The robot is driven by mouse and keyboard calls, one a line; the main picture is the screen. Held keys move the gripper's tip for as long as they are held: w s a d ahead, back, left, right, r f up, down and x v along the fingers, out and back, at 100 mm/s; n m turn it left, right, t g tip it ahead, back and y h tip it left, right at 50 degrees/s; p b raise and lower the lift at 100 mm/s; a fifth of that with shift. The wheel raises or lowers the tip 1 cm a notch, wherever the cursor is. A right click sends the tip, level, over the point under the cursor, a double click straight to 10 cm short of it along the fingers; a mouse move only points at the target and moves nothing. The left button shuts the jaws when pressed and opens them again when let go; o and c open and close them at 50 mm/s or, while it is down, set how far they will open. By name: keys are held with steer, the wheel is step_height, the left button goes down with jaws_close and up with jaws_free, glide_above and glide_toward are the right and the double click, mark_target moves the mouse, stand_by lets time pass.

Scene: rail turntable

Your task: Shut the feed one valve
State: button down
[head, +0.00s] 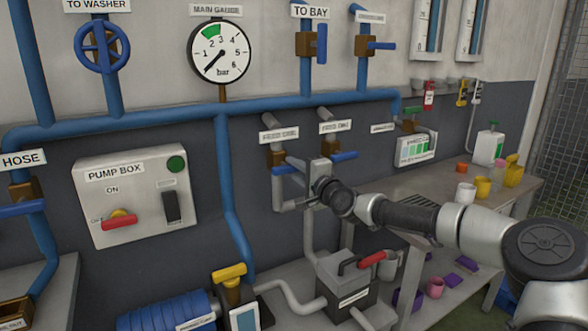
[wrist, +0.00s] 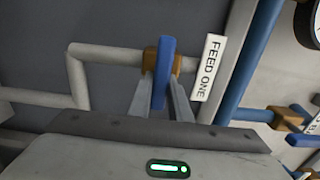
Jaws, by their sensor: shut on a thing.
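The feed one valve has a brass body (head: 276,159) and a blue lever (head: 284,170) on a grey pipe, left of my wrist in the head view. Its label (head: 279,134) is above it and reads FEED ONE in the wrist view. In the wrist view, the blue lever (wrist: 161,72) stands between the two fingers of my gripper (wrist: 164,97), which is shut on it. The brass body (wrist: 149,61) shows behind the lever. The lever lies across the pipe (wrist: 105,56). The far side of the lever is partly hidden.
A second feed valve with a blue lever (head: 344,157) sits close on the right. The main gauge (head: 219,54) and blue pipes are above. The pump box (head: 135,196) is on the left. A grey box with a red handle (head: 347,291) stands below; a bench (head: 410,190) is at right.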

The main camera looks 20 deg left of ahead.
steer(key=c, duration=1.6)
jaws_free()
steer(key=shift+c, duration=0.2)
steer(key=shift+s, duration=0.1)
steer(key=shift+s+d, duration=0.2)
steer(key=shift+d, duration=0.15)
steer(key=v, duration=1.6)
steer(key=shift+s+p, duration=0.25)
steer(key=shift+p, duration=0.2)
steer(key=shift+f, duration=0.1)
